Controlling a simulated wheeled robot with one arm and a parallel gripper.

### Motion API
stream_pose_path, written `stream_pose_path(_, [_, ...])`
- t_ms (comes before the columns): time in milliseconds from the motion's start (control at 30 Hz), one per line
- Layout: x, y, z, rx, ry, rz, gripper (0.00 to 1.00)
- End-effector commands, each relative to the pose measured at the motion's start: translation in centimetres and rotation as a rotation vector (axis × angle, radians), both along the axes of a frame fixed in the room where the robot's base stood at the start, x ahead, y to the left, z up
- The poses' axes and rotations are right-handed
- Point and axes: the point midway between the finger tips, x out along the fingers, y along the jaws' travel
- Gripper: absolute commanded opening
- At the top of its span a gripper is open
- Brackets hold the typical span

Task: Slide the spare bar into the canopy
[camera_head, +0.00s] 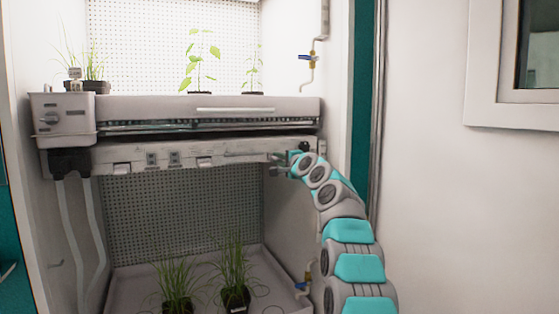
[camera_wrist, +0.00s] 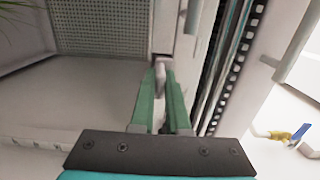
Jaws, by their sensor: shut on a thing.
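The canopy (camera_head: 125,157) is the pale unit under the upper shelf, with several small dark sockets on its front. My gripper (camera_head: 283,162) is at the canopy's right end, reaching in from the right. In the wrist view my gripper (camera_wrist: 160,80) has its two green fingers closed on a small pale grey piece (camera_wrist: 157,72), which lies close against the pale front. I cannot tell whether this piece is part of the spare bar or a fitting on the canopy. No separate spare bar can be made out for certain.
The upper tray (camera_head: 300,108) has a white handle (camera_head: 235,109) and carries potted plants. Grassy pots (camera_head: 235,298) stand on the lower tray (camera_head: 130,285). A grey box (camera_head: 62,115) with hoses is at the left. A blue-handled valve (camera_head: 309,58) is on the right wall.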

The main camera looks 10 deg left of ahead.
Motion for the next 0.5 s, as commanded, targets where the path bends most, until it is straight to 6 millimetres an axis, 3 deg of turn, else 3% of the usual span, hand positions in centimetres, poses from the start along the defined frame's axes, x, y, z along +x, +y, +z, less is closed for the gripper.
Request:
stream_pose_path(33, [-0.02, 0.24, -0.12, -0.001, 0.001, 0.002, 0.0])
stream_pose_path(67, [-0.03, 0.25, -0.12, -0.001, 0.001, 0.003, 0.16])
stream_pose_path(333, [-0.01, 0.18, -0.13, -0.001, 0.001, 0.002, 0.46])
stream_pose_path(500, [0.0, 0.16, -0.12, -0.001, 0.001, 0.001, 0.48])
